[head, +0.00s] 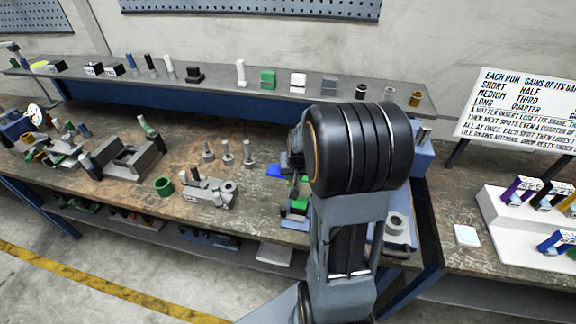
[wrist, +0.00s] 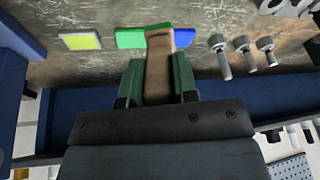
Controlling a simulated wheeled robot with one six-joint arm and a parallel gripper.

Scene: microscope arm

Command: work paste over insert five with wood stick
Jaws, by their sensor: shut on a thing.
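My gripper (wrist: 158,85) has green fingers and is shut on a tan wood stick (wrist: 159,68) in the wrist view. The stick points away from the palm, and its far end has a green edge. That end overlaps the area between a green square (wrist: 129,38) and a blue square (wrist: 192,41); I cannot tell whether it touches either. A yellow square (wrist: 80,42) with a pale border lies to the left. In the head view a blue square (head: 274,171) and a green piece (head: 298,205) show beside my arm, which hides most of this area. No number marks insert five.
Several metal posts (wrist: 242,45) stand right of the squares in the wrist view. A grey fixture (head: 210,190) and a green ring (head: 164,186) sit on the bench in the head view. A shelf (head: 220,75) of small items runs behind. A lettered sign (head: 515,105) stands at right.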

